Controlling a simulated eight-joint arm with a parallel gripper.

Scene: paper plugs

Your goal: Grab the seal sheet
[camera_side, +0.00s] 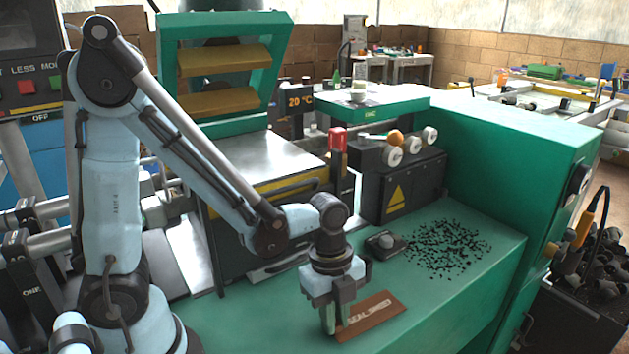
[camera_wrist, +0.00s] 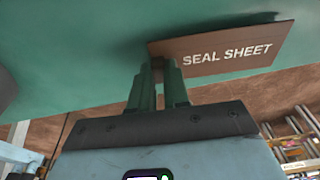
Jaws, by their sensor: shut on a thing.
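The seal sheet (camera_side: 378,314) is a flat brown rectangle with white "SEAL SHEED"-like lettering in the side view, at the front of the green bench top (camera_side: 450,290). In the wrist view the seal sheet (camera_wrist: 225,50) reads "SEAL SHEET". My gripper (camera_side: 335,325) points down at the sheet's left end. In the wrist view the green fingers of my gripper (camera_wrist: 158,75) are shut on the sheet's near left corner. The fingertips cover that corner. I cannot tell whether the sheet is lifted off the bench.
A small dark device (camera_side: 385,245) with a round knob sits behind the gripper. Black bits (camera_side: 447,243) are scattered to its right. A black box with a yellow triangle (camera_side: 397,195) and a red-topped post (camera_side: 338,150) stand behind. The bench is clear right of the sheet.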

